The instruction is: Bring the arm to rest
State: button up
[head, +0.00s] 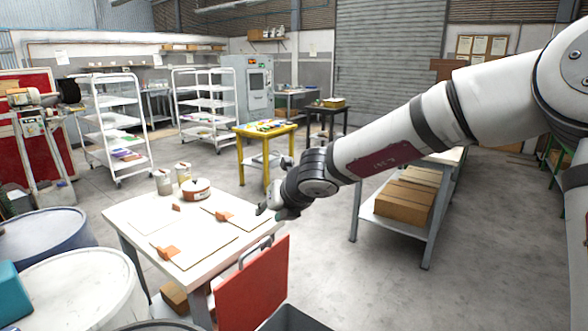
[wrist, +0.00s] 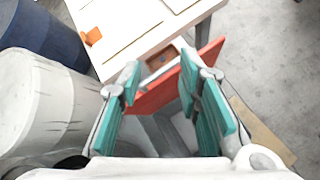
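My gripper (head: 272,206) is at the end of my outstretched arm, by the right edge of the white table (head: 130,212) in the head view. In the wrist view my gripper (wrist: 163,78) has its two teal-padded fingers spread apart with nothing between them. Below the gap show a red panel (wrist: 152,96) and a grey bin. On the table lie pale boards with small orange pieces (head: 222,216). A round tin with an orange-brown band (head: 197,190) and two small jars stand at its back. I cannot make out a brush for certain.
A white drum (head: 80,290) and a blue drum (head: 42,236) stand left of the table. The red panel (head: 252,288) stands at its front right. A workbench with cardboard boxes (head: 404,202) is behind my arm. Open floor (head: 460,270) lies to the right.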

jog(key=s+d+r+n+p, duration=0.1)
jog(key=s+d+r+n, duration=0.1)
jog(key=s+r+n, duration=0.5)
jog(key=s+d+r+n+p, duration=0.2)
jog(key=s+d+r+n, duration=0.1)
jog(key=s+n, duration=0.8)
jog(key=s+d+n+g+h+p, duration=0.2)
jog(key=s+d+n+h, duration=0.3)
jog(key=s+d+n, duration=0.9)
jog(key=s+d+r+g, duration=0.1)
jog(key=s+d, duration=0.5)
jog(key=s, duration=0.4)
jog(key=shift+d+n+g, duration=0.25)
jog(key=shift+n+g, duration=0.15)
jog(key=shift+s, duration=0.2)
